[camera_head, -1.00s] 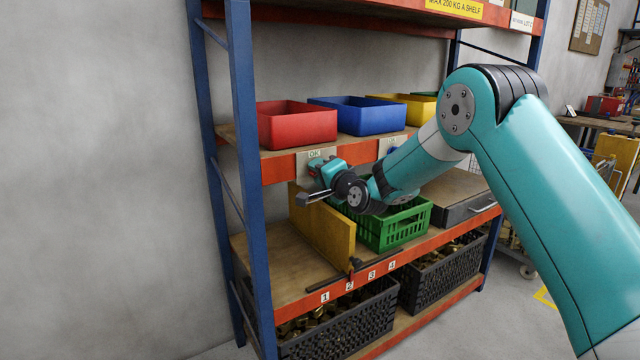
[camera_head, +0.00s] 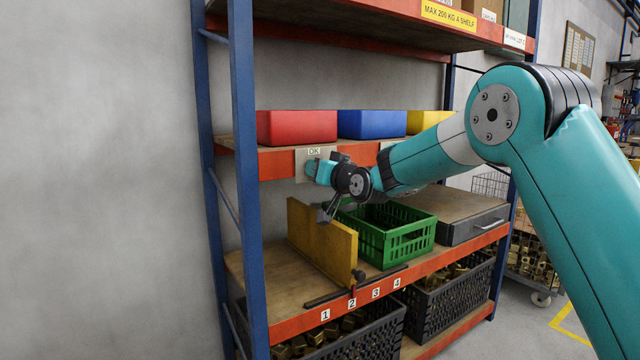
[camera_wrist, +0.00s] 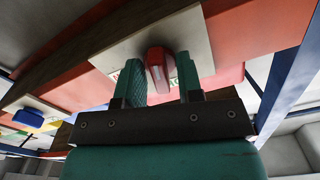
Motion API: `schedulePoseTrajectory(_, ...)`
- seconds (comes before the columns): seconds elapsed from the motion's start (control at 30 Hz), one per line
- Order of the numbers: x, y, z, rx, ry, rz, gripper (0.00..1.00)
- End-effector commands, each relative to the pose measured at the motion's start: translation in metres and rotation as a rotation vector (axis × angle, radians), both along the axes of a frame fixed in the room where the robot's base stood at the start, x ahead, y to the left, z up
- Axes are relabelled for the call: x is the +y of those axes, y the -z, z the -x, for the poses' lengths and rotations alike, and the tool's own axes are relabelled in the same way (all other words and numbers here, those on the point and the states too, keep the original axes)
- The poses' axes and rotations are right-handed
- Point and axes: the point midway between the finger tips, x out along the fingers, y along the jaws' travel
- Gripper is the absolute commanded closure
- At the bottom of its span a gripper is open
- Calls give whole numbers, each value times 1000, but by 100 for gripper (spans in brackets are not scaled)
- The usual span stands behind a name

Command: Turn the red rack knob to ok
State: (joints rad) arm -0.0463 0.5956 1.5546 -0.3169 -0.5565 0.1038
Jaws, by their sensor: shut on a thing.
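The red rack knob (camera_wrist: 156,66) sits on a pale plate (camera_wrist: 110,58) on the orange shelf beam in the wrist view. My gripper (camera_wrist: 160,78) has one teal finger on each side of the knob's grip and is shut on it. Bits of red and green lettering show beside the fingers, mostly hidden. In the head view my gripper (camera_head: 313,170) is at the plate (camera_head: 301,162), under its OK label (camera_head: 314,151). The knob itself is hidden there, and I cannot tell exactly where it points.
Red (camera_head: 296,127), blue (camera_head: 371,124) and yellow (camera_head: 424,121) bins stand on the shelf above. Below are a yellow board (camera_head: 320,243), a green crate (camera_head: 400,240) and a grey drawer box (camera_head: 478,224). A blue upright (camera_head: 243,120) stands left of my gripper.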

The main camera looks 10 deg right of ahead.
Motion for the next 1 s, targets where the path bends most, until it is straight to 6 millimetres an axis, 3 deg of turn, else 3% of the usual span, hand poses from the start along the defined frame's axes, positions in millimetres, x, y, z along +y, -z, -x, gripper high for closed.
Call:
schedulePoseTrajectory(0.4, 0, 2, 0, -73, 0, 227, 90)
schedulePoseTrajectory(1.0, 0, 0, 0, -90, 0, 278, 90)
